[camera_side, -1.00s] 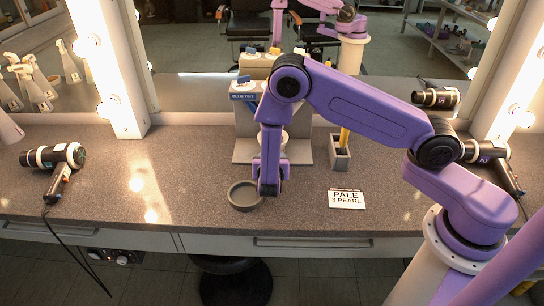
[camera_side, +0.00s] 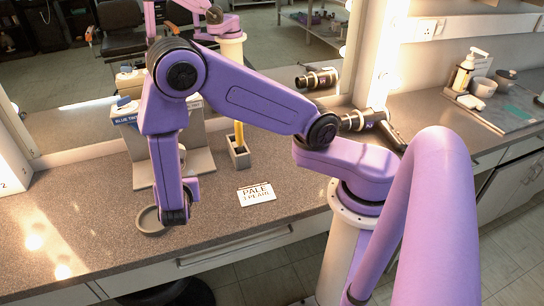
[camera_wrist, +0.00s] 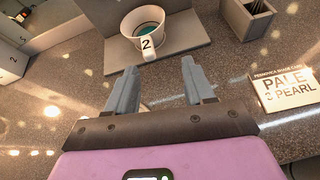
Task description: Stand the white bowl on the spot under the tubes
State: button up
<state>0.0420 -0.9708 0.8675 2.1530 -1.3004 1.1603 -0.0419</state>
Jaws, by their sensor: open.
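In the wrist view a white bowl (camera_wrist: 141,22) with a "2" tag and blue-green inside stands upright on the grey base of a stand (camera_wrist: 190,32), beyond my fingertips. In the side view my arm mostly hides the bowl, and the stand (camera_side: 202,162) shows behind the arm with a blue-tint sign (camera_side: 130,117). My gripper (camera_wrist: 158,80) is open with nothing between its fingers. It also shows low over the counter in the side view (camera_side: 175,216). I cannot make out the tubes clearly.
A grey round dish (camera_side: 150,221) sits beside my gripper. A "PALE 3 PEARL" card (camera_side: 256,194) lies to the right. A grey holder (camera_side: 238,152) with a yellow-handled tool stands behind it. A hair dryer (camera_side: 372,122) and mirror are behind. Counter around the card is clear.

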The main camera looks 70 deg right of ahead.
jog(key=s+d+r+m+g+y, duration=0.2)
jog(key=s+r+m+g+y, duration=0.2)
jog(key=s, duration=0.9)
jog(key=s+d+r+m+g+y, duration=0.2)
jog(key=s+r+m+g+y, duration=0.2)
jog(key=s, duration=0.9)
notch_tip(320, 180, up, 5)
jog(key=m+y, duration=0.2)
jog(key=m, duration=0.2)
jog(key=shift+s+d+m, duration=0.2)
jog(key=shift+s+m, duration=0.1)
